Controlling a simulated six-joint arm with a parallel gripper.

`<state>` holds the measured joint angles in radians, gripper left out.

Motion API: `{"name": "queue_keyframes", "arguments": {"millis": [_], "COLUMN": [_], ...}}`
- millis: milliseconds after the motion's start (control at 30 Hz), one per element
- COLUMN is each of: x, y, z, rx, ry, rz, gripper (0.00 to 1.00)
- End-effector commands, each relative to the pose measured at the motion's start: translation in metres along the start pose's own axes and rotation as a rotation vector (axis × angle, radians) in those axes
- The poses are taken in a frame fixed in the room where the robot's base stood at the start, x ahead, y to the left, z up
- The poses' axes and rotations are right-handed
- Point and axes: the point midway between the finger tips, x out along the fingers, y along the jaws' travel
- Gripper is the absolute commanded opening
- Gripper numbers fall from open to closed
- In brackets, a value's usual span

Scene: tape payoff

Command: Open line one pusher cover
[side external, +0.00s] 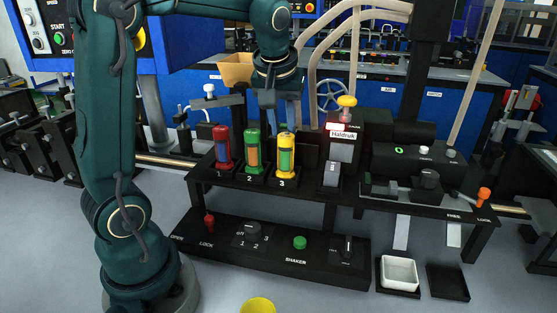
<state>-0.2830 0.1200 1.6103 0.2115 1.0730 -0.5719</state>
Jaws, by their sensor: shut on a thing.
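My gripper (280,115) points down behind the row of numbered cylinders, above and behind the green and yellow ones. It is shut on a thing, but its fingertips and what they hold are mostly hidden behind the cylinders. I cannot pick out the line one pusher cover for certain. The red cylinder (222,148) stands at number 1, the green cylinder (253,157) at number 2 and the yellow cylinder (286,154) at number 3, all upright on the black bench (320,198).
A Haldruk unit (342,150) with a yellow knob stands right of the cylinders. A lower panel has a red lever (209,223) and a green button (299,242). An orange-topped lever (483,198) is at right.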

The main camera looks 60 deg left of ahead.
Motion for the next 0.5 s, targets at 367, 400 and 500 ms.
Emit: {"name": "queue_keyframes", "arguments": {"millis": [367,400,500], "x": [-0.0012,-0.0012,-0.0010], "y": [0.0001,0.0002,0.0067], "z": [0.0000,0.0000,0.0000], "rx": [-0.001,-0.001,0.003], "ry": [0.001,0.001,0.000], "rz": [0.001,0.001,0.003], "gripper": [0.00,0.00,0.00]}}
